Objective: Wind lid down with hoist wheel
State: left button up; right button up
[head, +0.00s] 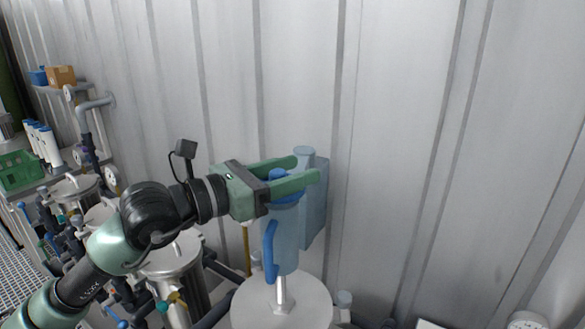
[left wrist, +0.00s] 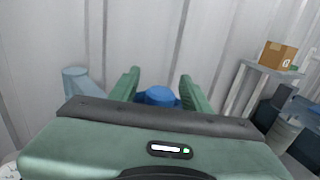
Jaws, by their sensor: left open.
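My left gripper (head: 305,168) is open, its two green fingers level at the top of a light blue cylinder (head: 282,225). A darker blue round top (head: 287,187), perhaps the hoist wheel, is partly hidden by the near finger. In the left wrist view the blue round piece (left wrist: 158,96) lies between the open fingers (left wrist: 160,76); I cannot tell whether they touch it. A blue handle (head: 270,250) hangs on the cylinder's side. A metal rod (head: 282,290) below it meets a pale round lid (head: 255,305). My right gripper is not in view.
A corrugated wall (head: 420,130) stands close behind. A light blue upright box (head: 316,200) is beside the cylinder. Steel vessels (head: 180,265) and piping crowd the left under my arm. A shelf (left wrist: 255,68) holds a cardboard box (left wrist: 277,55).

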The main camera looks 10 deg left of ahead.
pick_arm(q)
jog(key=shift+c, duration=0.3)
grip_shut()
jog(key=shift+f+m+g+h+b, duration=0.15)
jog(key=shift+m+g+h+b, duration=0.4)
jog(key=shift+b, duration=0.5)
jog(key=shift+s+m+g+h+b, duration=0.15)
jog(key=shift+m+g+h+b, duration=0.2)
jog(key=shift+g+b, duration=0.25)
jog(key=shift+d+g, duration=0.1)
jog(key=shift+g, duration=0.15)
jog(key=shift+s+r, duration=0.1)
jog(key=shift+r, duration=0.1)
jog(key=shift+o, duration=0.3)
grip_release()
